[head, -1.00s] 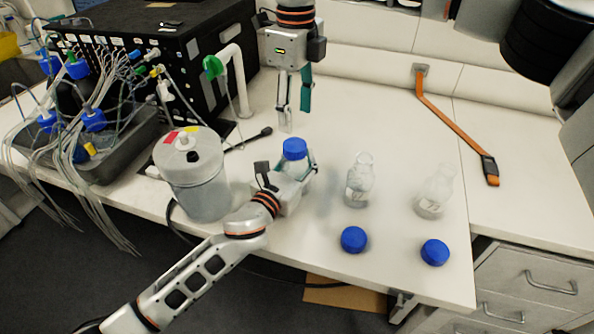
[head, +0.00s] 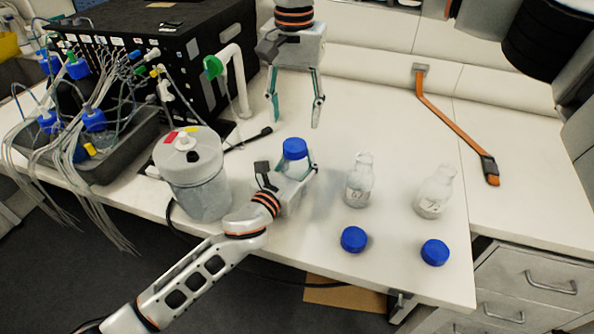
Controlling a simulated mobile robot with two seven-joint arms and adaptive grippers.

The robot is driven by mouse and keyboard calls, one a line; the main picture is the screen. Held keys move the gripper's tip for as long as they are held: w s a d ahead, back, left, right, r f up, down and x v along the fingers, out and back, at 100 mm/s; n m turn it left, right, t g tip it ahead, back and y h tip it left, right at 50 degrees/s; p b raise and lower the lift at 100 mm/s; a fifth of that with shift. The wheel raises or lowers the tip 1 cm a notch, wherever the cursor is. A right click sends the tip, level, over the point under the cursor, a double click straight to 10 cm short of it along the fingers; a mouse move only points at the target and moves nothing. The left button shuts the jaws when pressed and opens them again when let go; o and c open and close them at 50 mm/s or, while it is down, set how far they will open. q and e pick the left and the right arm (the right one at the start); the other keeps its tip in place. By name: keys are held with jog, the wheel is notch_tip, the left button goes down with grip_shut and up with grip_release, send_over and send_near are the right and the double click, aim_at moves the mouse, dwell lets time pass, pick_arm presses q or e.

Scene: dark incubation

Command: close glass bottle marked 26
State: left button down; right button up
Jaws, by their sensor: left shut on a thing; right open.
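A glass bottle (head: 297,169) with a blue cap (head: 294,148) on its mouth stands upright on the bench. My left gripper (head: 296,172) is shut around the bottle's body below the cap. The gripper hides most of the bottle and I see no number on it. Whether the cap is screwed tight cannot be told. My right gripper (head: 295,112) is open and empty, above and behind the cap, with its fingers spread and pointing down.
Two open glass bottles, one marked 67 (head: 359,183) and one with a hard-to-read label (head: 434,193), stand to the right. Two loose blue caps (head: 354,239) (head: 435,252) lie before them. A lidded container (head: 203,190) stands left.

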aim_at(295, 144)
jog(key=n, duration=0.4)
jog(key=shift+f, duration=0.1)
jog(key=shift+f, duration=3.95)
